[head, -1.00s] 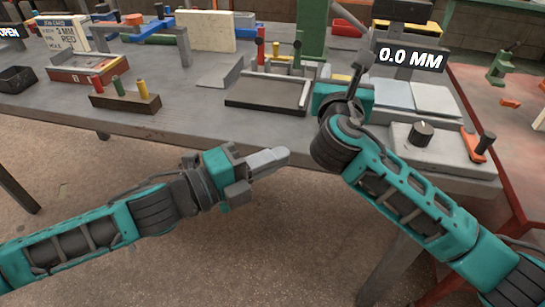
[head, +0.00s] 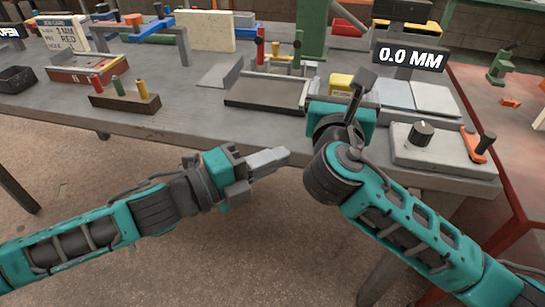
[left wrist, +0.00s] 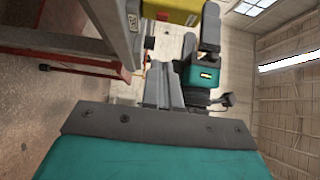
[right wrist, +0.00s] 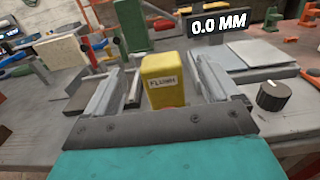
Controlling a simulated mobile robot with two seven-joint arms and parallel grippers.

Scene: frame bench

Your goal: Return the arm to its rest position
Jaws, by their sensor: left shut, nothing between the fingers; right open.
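My left gripper (head: 284,154) is shut and empty, held out in front of the bench's front edge. In the left wrist view its two grey fingers (left wrist: 165,85) lie together. My right gripper (right wrist: 155,75) is open, with its fingers spread wide. A yellow block with a dark label (right wrist: 163,80) appears between these fingers in the right wrist view; I cannot tell its distance from them. The block also shows in the head view (head: 343,82), just beyond my right wrist. My right fingertips are mostly hidden in the head view behind that wrist.
A grey box with a black knob (head: 422,132) and an orange lever (head: 474,142) stand right of my right gripper. A 0.0 MM display (head: 411,57) is behind. A shallow dark tray (head: 266,92) and a wooden peg block (head: 124,101) lie left. Floor before the bench is clear.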

